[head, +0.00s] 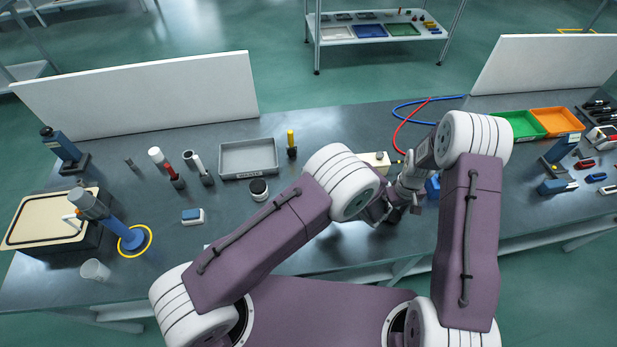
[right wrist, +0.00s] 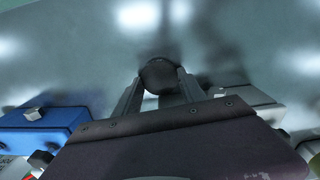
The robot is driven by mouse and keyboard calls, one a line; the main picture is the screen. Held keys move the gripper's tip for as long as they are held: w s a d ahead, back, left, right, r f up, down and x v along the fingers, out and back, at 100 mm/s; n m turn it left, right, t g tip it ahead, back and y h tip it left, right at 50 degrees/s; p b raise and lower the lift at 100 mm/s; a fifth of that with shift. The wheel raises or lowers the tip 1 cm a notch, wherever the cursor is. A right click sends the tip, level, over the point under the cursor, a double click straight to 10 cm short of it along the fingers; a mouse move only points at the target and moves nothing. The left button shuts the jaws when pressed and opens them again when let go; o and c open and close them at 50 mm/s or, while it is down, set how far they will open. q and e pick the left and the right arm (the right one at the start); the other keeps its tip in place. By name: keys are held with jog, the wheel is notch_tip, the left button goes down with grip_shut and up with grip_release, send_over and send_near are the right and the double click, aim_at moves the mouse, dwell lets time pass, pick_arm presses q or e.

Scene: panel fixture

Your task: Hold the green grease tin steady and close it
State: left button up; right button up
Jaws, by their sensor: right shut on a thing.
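My right gripper (right wrist: 158,82) has its two fingers on either side of a dark round thing (right wrist: 160,74) in the right wrist view. It is shut on this thing, which looks nearly black there, so I cannot confirm that it is the green tin or its lid. In the head view my right gripper (head: 397,206) points down low over the front middle of the table. My left gripper (head: 373,211) is close beside it, mostly hidden behind its own arm, and its fingers cannot be made out. No clearly green tin shows in either view.
A blue box (head: 433,187) and a cream box (head: 376,159) stand close to the grippers. A grey tray (head: 248,157), a black-lidded jar (head: 258,189) and upright tubes are left. Red and blue hoses (head: 404,128) lie behind. Green and orange trays (head: 553,121) are right.

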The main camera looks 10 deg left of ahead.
pick_arm(q)
jog(key=shift+w+d+r, duration=0.1)
jog(key=shift+w+d, duration=0.05)
jog(key=shift+d, duration=0.05)
jog(key=o, duration=0.7)
grip_shut()
jog(key=shift+a, duration=0.1)
